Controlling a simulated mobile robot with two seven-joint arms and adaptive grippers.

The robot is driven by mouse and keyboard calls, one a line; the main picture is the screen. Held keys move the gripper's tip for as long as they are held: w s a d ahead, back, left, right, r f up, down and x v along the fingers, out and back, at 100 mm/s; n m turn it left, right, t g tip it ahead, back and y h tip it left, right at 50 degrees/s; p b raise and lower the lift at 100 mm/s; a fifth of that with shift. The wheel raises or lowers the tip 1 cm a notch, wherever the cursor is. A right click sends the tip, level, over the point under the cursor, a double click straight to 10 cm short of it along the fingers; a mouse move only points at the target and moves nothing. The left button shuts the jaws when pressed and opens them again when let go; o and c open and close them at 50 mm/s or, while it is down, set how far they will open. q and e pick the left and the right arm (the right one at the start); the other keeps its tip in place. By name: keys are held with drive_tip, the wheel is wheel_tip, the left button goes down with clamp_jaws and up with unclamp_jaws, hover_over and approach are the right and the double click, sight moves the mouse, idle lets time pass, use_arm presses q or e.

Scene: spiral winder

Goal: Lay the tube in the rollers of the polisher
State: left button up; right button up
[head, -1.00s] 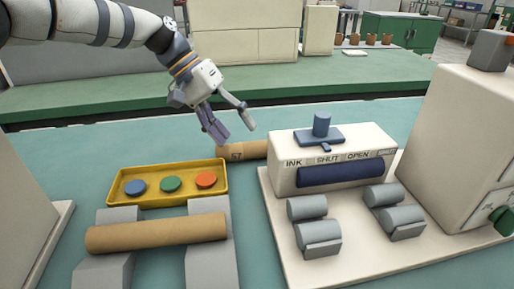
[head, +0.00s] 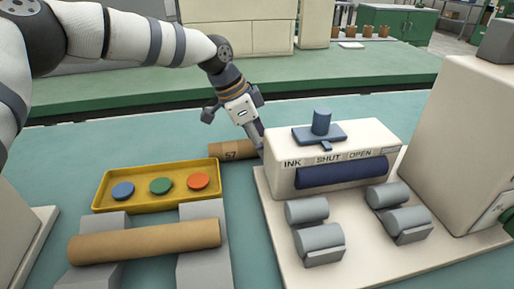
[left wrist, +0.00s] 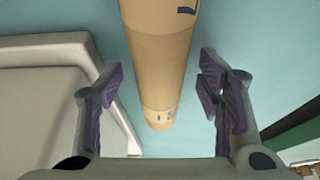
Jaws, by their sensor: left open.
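A brown cardboard tube (head: 231,149) marked 57 lies on the teal table, left of and behind the ink box; its right part is hidden by my left gripper and the box. My left gripper (head: 256,139) is over this tube. In the left wrist view the tube (left wrist: 158,60) runs between the spread fingers of the open gripper (left wrist: 160,92), with a gap on each side. Another plain brown tube (head: 145,241) rests across grey blocks at the front left. The grey rollers (head: 318,238) on the cream base on the right are empty. My right gripper is not seen.
A yellow tray (head: 108,197) with blue, green and orange discs stands behind the grey blocks. The ink box (head: 372,142), labelled INK, SHUT and OPEN, stands behind the rollers on the cream base (head: 375,268). A tall cream housing (head: 455,150) stands at right.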

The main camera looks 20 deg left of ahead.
use_arm(q)
drive_tip(key=c, duration=1.4)
